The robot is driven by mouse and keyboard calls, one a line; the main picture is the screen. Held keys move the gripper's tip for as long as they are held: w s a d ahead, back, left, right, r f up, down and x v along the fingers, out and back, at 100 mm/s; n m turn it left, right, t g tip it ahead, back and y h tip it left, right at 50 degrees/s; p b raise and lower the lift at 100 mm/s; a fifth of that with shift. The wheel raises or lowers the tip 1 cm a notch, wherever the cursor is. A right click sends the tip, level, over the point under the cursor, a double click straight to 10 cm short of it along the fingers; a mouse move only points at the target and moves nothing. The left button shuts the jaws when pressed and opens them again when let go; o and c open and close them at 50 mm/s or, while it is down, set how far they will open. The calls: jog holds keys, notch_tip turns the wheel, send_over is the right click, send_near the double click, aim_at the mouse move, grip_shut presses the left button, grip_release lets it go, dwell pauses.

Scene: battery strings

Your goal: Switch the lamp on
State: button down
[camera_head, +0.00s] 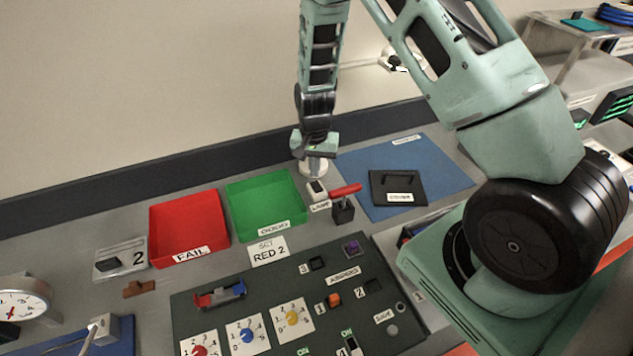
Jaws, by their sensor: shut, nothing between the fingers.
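A small white switch box (317,191) with a dark top stands on the bench, with a label reading LAMP (320,206) in front of it. A round white base (313,168) stands just behind the box, partly covered by my gripper. A pale lamp arm with a head (394,61) reaches out behind my arm; I cannot tell whether it is lit. My gripper (314,153) is shut and empty, pointing down above and behind the switch box. Its fingertips are hard to make out, and I cannot tell whether they touch anything.
A red-handled lever switch (344,202) stands close to the right of the box. A green tray (265,205) and a red tray (188,228) lie to the left. A blue mat (445,170) with a black lidded item (398,188) is to the right. A dark control panel (265,288) fills the front.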

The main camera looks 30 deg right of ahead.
aim_at(315, 183)
jog(key=shift+r+p, duration=1.15)
jog(key=shift+r, duration=0.85)
